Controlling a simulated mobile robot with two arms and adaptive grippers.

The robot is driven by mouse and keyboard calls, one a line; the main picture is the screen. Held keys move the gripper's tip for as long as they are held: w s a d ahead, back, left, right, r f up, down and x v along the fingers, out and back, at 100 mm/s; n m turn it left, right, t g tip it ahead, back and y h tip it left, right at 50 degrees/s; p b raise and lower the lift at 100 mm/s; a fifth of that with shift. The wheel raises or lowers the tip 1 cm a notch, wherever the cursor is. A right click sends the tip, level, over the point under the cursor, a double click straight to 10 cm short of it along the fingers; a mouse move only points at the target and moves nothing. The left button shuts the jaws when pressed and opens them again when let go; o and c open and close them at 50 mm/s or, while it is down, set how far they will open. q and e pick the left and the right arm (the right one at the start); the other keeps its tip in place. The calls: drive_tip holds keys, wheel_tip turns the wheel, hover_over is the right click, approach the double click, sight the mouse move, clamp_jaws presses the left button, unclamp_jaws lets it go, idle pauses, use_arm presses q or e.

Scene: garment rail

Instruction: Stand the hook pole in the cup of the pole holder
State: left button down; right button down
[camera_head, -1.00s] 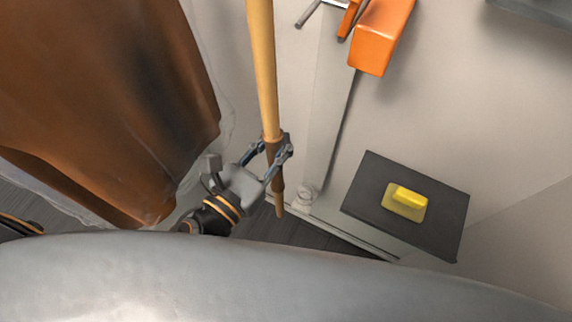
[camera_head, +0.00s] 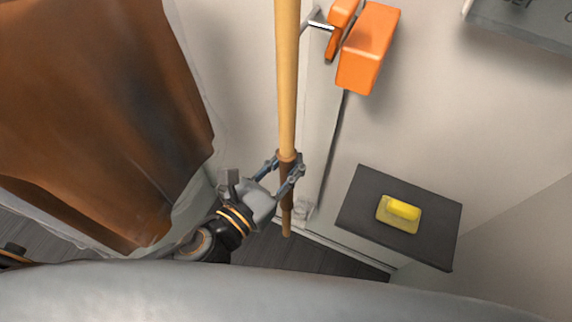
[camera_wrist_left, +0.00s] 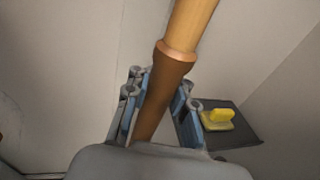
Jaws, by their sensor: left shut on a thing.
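The hook pole (camera_head: 286,80) is a long tan wooden rod with a brown grip, close to upright in the head view. Its top end is out of view. My left gripper (camera_head: 288,165) is shut on the brown grip; the wrist view also shows the grip (camera_wrist_left: 160,95) between the fingers (camera_wrist_left: 158,105). The pole's lower tip (camera_head: 287,230) hangs below the gripper. A small pale cup-like piece (camera_head: 304,210), seemingly the pole holder's cup, sits at the foot of a pale upright strip, just right of the pole. Depth between tip and cup is unclear. My right gripper is not in view.
A brown garment (camera_head: 100,110) in a clear cover hangs at left. An orange block (camera_head: 368,48) and orange clip-like piece are on the wall. A dark shelf (camera_head: 435,240) carries a yellow object (camera_head: 398,213). A grey sign (camera_head: 525,20) is at upper right.

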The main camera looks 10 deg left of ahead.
use_arm(q)
drive_tip(key=shift+w+a+r+x, duration=0.1)
drive_tip(key=shift+w+a+x, duration=0.2)
drive_tip(key=shift+x, duration=1.55)
drive_tip(key=shift+w+a+r+x, duration=0.15)
drive_tip(key=shift+a+x, duration=0.25)
drive_tip(key=shift+x, duration=1.4)
drive_tip(key=shift+w+a+x, duration=0.2)
drive_tip(key=shift+a+x, duration=0.15)
drive_tip(key=shift+x, duration=1.5)
drive_tip(key=shift+f+b, duration=2.05)
drive_tip(key=shift+f, duration=1.05)
drive_tip(key=shift+f+b, duration=1.9)
drive_tip(key=shift+f, duration=0.8)
drive_tip(key=c, duration=1)
unclamp_jaws()
drive_tip(key=shift+c, duration=0.2)
drive_tip(key=shift+s+f, duration=0.1)
